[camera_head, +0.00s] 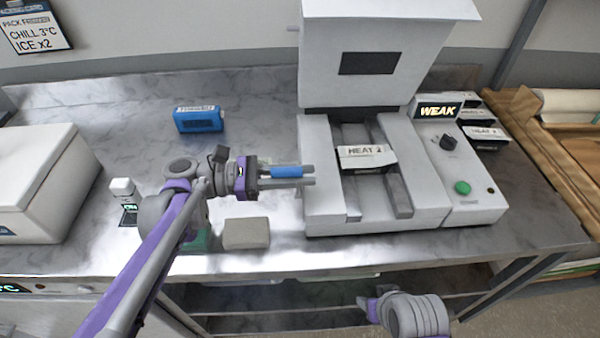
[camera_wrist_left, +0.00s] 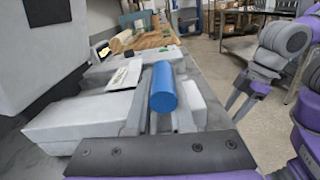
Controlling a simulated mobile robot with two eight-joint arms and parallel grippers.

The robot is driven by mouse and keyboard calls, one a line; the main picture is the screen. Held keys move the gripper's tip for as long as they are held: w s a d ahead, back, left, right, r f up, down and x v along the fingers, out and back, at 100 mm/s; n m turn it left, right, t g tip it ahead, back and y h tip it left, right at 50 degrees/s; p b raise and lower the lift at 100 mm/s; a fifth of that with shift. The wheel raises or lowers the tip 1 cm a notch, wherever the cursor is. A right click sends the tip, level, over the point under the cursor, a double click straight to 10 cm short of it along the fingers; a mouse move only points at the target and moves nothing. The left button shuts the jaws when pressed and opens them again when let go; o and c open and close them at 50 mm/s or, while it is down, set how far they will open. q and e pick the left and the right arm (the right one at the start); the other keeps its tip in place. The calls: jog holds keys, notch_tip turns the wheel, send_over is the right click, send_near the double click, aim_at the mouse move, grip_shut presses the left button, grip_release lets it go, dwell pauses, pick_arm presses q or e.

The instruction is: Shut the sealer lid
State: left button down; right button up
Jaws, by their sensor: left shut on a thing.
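The sealer is a white machine whose lid (camera_head: 420,60) stands raised at the back, with a dark window in it. Its base (camera_head: 325,190) holds a white pack labelled HEAT 2 (camera_head: 366,152), also visible in the left wrist view (camera_wrist_left: 125,75). My left gripper (camera_head: 290,172) is shut on a blue cylinder (camera_head: 286,171), just left of the base and apart from the lid. The cylinder fills the middle of the left wrist view (camera_wrist_left: 163,88). My right gripper shows in the left wrist view (camera_wrist_left: 238,102), away from the sealer; its jaw state is unclear.
The control panel with a WEAK display (camera_head: 437,111) and green button (camera_head: 462,188) adjoins the base on the right. A blue pack (camera_head: 198,119), a grey block (camera_head: 246,233) and a white box (camera_head: 35,175) stand on the left.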

dwell(0.6)
pick_arm(q)
jog(key=c, duration=0.7)
grip_release()
jog(key=shift+c, duration=0.2)
jog(key=shift+a, duration=0.1)
jog(key=a, duration=1)
jog(key=shift+a, duration=0.3)
jog(key=shift+s, duration=0.1)
